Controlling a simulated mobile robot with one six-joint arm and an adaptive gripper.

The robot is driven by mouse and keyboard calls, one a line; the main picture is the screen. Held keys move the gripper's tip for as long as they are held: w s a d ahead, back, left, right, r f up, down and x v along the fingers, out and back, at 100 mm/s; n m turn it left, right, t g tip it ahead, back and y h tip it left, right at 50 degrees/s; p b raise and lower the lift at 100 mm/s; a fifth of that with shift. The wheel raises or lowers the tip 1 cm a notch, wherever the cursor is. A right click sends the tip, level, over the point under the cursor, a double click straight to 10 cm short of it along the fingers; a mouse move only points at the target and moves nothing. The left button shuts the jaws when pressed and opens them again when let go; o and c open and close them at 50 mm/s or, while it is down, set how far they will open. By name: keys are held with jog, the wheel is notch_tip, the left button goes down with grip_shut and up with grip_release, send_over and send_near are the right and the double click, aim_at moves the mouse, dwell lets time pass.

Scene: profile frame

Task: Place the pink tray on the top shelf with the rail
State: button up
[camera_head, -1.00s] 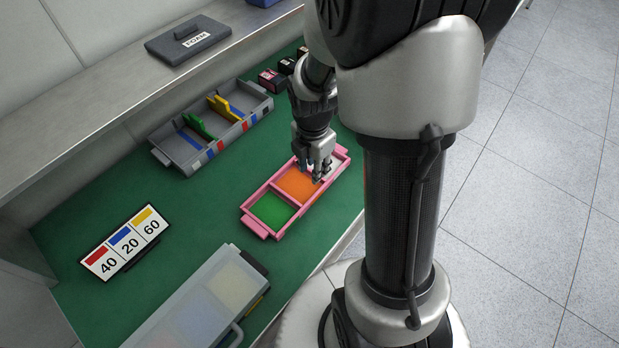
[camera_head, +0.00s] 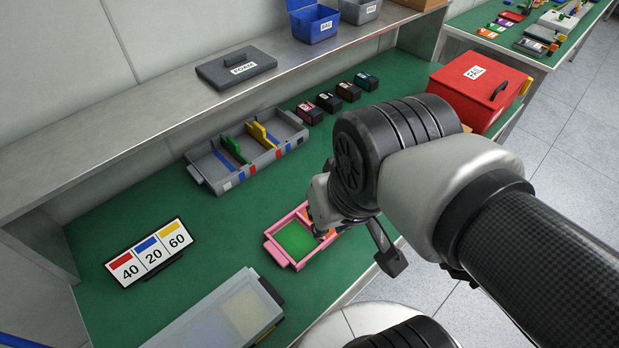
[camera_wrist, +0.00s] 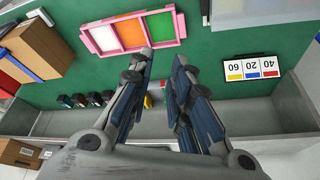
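The pink tray (camera_head: 284,256) lies on the green worktop, partly hidden by my arm in the head view. The wrist view shows the whole tray (camera_wrist: 92,42), with white, orange and green compartments. My gripper (camera_wrist: 165,53) has its two fingers apart with nothing between the tips, which appear near the tray's long side. Whether a finger touches the tray cannot be told. In the head view my gripper is mostly hidden behind my arm. A grey shelf (camera_head: 140,115) runs along the wall above the worktop; I cannot make out a rail on it.
A grey divided bin (camera_head: 212,178), small dark boxes (camera_head: 328,102), a number sign (camera_head: 150,252) and a clear-lidded case (camera_head: 215,315) stand on the worktop. A red box (camera_head: 475,92) is at right. The shelf holds a grey lid (camera_head: 236,68) and a blue bin (camera_head: 312,22).

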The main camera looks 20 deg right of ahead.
jog(key=w+d+f+m+g+p, duration=0.1)
jog(key=w+d+f+m, duration=0.15)
jog(key=w, duration=0.25)
jog(key=w+d+f+m+g, duration=0.1)
jog(key=w+d+f+m, duration=0.15)
jog(key=w+m, duration=0.2)
jog(key=w+d+f+m+g+p, duration=0.1)
jog(key=w+d+f+m, duration=0.25)
jog(key=f, duration=0.25)
jog(key=w+d+f+m+g+p, duration=0.1)
jog(key=w+d+f+m, duration=0.1)
jog(key=d+f, duration=0.35)
jog(key=f+b, duration=0.1)
jog(key=f, duration=0.3)
jog(key=a+f+b, duration=0.1)
jog(key=f+b, duration=0.1)
jog(key=f, duration=0.2)
jog(key=f+b, duration=0.1)
jog(key=f, duration=0.4)
jog(key=shift+a+f, duration=0.1)
jog(key=shift+a, duration=0.2)
notch_tip(320, 180, down, 5)
jog(key=b, duration=0.2)
jog(key=shift+s+f+b, duration=0.1)
jog(key=shift+s+b, duration=0.05)
jog(key=shift+b, duration=0.25)
jog(key=shift+c, duration=0.5)
grip_shut()
